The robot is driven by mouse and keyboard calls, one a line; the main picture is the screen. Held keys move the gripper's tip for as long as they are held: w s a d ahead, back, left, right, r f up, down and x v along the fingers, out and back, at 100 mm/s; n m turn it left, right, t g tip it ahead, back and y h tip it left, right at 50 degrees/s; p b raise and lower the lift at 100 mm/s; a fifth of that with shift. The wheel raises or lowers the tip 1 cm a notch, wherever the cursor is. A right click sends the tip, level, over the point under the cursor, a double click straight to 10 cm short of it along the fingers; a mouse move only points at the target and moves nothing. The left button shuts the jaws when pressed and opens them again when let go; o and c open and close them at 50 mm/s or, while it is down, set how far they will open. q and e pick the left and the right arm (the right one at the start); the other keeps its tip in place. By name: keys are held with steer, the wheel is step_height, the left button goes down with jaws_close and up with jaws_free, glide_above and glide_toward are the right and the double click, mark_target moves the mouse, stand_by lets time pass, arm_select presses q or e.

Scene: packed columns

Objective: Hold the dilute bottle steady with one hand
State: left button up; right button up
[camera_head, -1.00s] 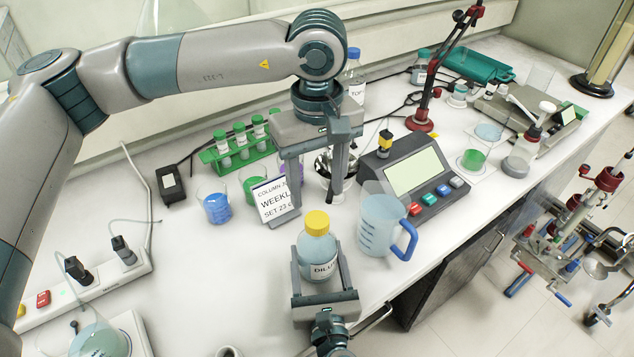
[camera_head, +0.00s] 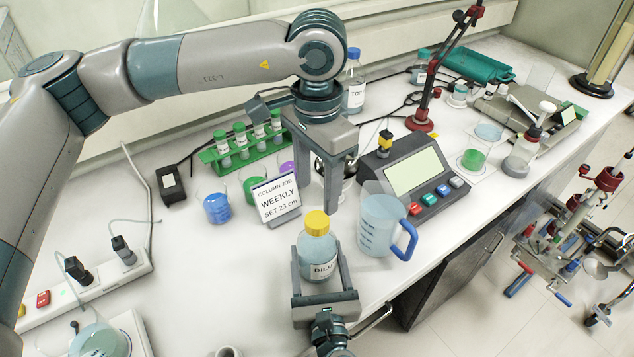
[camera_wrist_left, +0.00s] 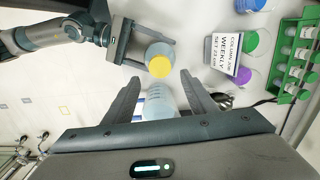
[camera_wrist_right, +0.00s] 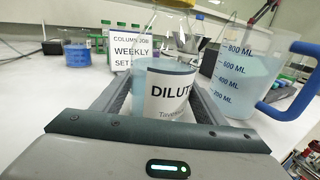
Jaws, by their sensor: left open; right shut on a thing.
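The dilute bottle (camera_head: 318,252) has a yellow cap and a white label, and stands upright near the bench's front edge. My right gripper (camera_head: 322,278) comes from the front and is shut on its body, one finger on each side. In the right wrist view the bottle's label (camera_wrist_right: 168,95) fills the space between the fingers. My left gripper (camera_head: 335,190) is open and empty, pointing down above and behind the bottle. In the left wrist view the yellow cap (camera_wrist_left: 160,67) shows just beyond the open fingers.
A beaker with a blue handle (camera_head: 384,225) stands close to the right of the bottle. A sign (camera_head: 276,198) and beakers stand behind left, with a green tube rack (camera_head: 240,150). A grey device with a screen (camera_head: 414,175) is behind right.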

mark_target(317, 218)
arm_select(q)
steer(key=shift+f, duration=0.15)
stand_by(0.4)
steer(key=shift+f, duration=3.85)
steer(key=c, duration=1.1)
